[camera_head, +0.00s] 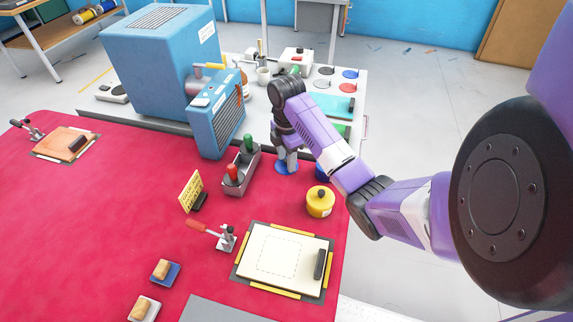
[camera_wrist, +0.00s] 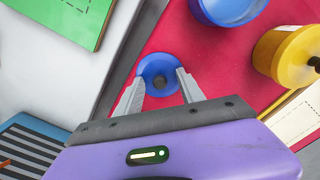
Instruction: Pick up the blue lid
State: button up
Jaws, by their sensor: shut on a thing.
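The blue lid (camera_wrist: 157,62) is a round disc with a dark knob at its centre. In the wrist view it sits between the two grey fingertips of my gripper (camera_wrist: 159,78), which are at its opposite sides. My gripper is shut on the lid. In the head view my gripper (camera_head: 287,160) points down with the blue lid (camera_head: 284,170) at its tips, partly hidden by the fingers. The lid is over the red tabletop near its back edge. I cannot tell whether it touches the cloth.
A blue pot (camera_wrist: 228,8) and a yellow pot (camera_head: 320,202) with a dark knob stand close by. A grey tray (camera_head: 241,170) with red and green handles is to the left. A blue machine (camera_head: 216,122) stands behind it. The red table (camera_head: 100,230) has free room at left.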

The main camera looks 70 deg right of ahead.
jog(key=shift+a+f, duration=0.1)
jog(key=shift+f, duration=0.15)
